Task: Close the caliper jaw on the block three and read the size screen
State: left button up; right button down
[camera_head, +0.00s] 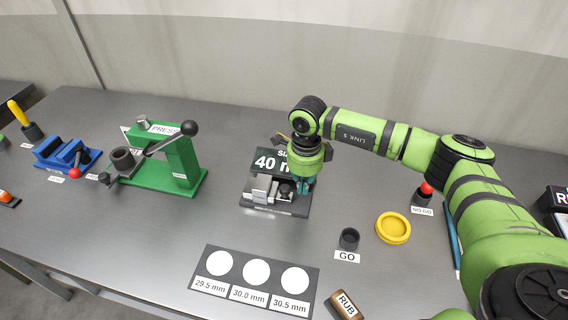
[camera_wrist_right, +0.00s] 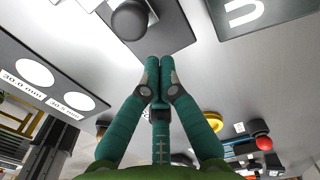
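The caliper (camera_head: 262,208) sits on the grey table near the middle, a dark base with silver metal parts. Its size screen (camera_head: 264,152) stands behind it; I can read "40" and the start of "m", the rest hidden by my right arm. My right gripper (camera_head: 304,188) points down at the caliper's right side. In the right wrist view its fingers (camera_wrist_right: 158,62) are together with nothing visible between them. A dark round knob (camera_wrist_right: 130,19) on the caliper lies just beyond the fingertips; I cannot tell whether they touch. I cannot make out block three clearly. My left gripper is out of view.
A size board (camera_head: 240,293) with white circles marked 29.5, 30.0 and 30.5 mm lies in front. A GO cup (camera_head: 349,239), a yellow ring dish (camera_head: 393,228) and a red-topped NO-GO gauge (camera_head: 424,196) are right. A green press (camera_head: 180,165) and blue vise (camera_head: 62,155) are left.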

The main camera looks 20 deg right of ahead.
notch_tip(320, 180, up, 7)
jog(key=p, duration=0.3)
jog(key=shift+p, duration=0.3)
jog(key=shift+f, duration=0.15)
